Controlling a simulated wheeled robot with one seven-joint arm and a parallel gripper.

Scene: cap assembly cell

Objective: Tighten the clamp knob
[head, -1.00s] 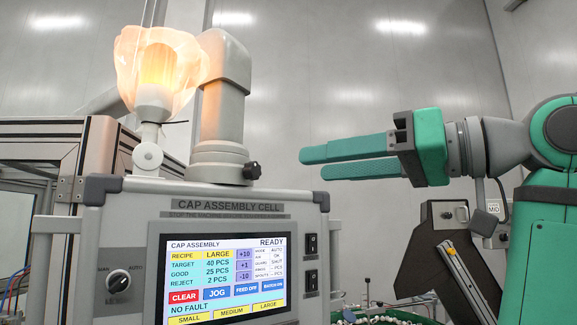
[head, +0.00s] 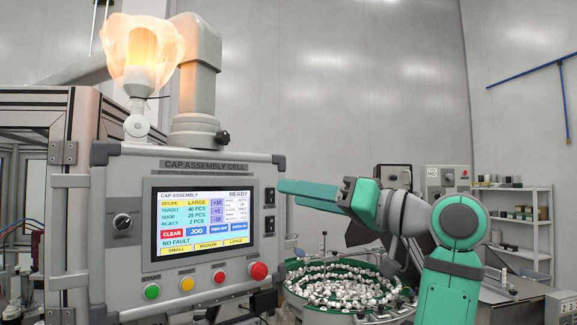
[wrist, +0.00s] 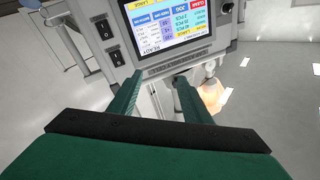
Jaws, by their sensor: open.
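The clamp knob (head: 222,138) is a small black knob on the right side of the grey collar (head: 197,130), at the foot of the bent grey pipe above the control panel (head: 125,270). My gripper (head: 281,190) is open and empty, its green fingers pointing left beside the panel's right edge. It is lower than the knob and to its right, apart from it. In the wrist view, the open fingers (wrist: 160,80) reach toward the upside-down panel. A dark shape (wrist: 179,81) at the right fingertip may be the knob; I cannot tell whether they touch.
A glowing lamp (head: 148,55) stands left of the pipe. The panel has a screen and several coloured buttons. A green-rimmed bowl (head: 335,268) of white caps sits below my gripper. Shelves (head: 522,222) stand at far right. The space above my arm is clear.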

